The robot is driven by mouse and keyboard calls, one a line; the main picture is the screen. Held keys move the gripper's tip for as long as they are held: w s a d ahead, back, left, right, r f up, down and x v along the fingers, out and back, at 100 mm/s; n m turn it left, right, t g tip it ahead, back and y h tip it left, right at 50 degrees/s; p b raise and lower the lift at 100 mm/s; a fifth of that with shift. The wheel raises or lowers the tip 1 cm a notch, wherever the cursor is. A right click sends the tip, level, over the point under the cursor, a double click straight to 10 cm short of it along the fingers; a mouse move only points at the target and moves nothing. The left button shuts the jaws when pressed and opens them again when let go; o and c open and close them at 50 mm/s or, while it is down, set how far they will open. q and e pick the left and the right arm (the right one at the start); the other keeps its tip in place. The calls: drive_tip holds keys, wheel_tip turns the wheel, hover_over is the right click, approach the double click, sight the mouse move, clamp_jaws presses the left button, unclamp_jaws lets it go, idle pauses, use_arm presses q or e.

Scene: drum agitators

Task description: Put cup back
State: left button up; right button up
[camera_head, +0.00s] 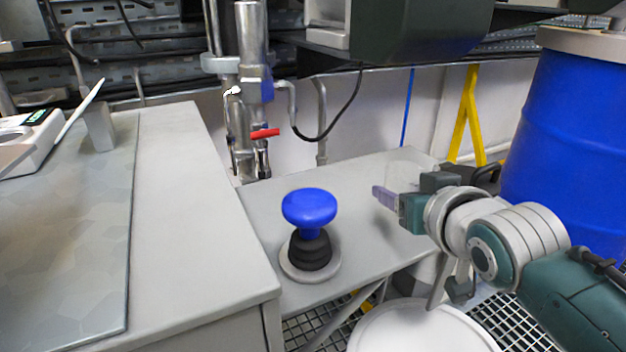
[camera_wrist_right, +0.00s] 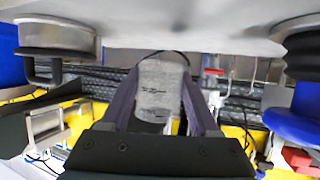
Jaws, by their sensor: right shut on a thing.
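The cup is a clear, greyish see-through vessel (camera_wrist_right: 160,90) with small dark print, between my right gripper's two dark fingers in the right wrist view. In the head view it shows only faintly (camera_head: 408,172) at the right end of the grey side table (camera_head: 355,235), partly behind the gripper. My right gripper (camera_head: 386,194) is shut on the cup. I cannot tell whether the cup touches the table. The right wrist view also shows the gripper (camera_wrist_right: 160,115). My left gripper is not in view.
A blue mushroom-shaped knob (camera_head: 309,208) on a black bellows stands on the side table. A blue drum (camera_head: 565,125) stands at right. A pipe with a red valve handle (camera_head: 265,133) rises behind. A white scale (camera_head: 28,135) sits on the left bench. Table between knob and gripper is clear.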

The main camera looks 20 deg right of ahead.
sight(396, 229)
wheel_tip(396, 229, down, 4)
drive_tip(key=shift+b, duration=0.75)
drive_tip(key=shift+r, duration=0.1)
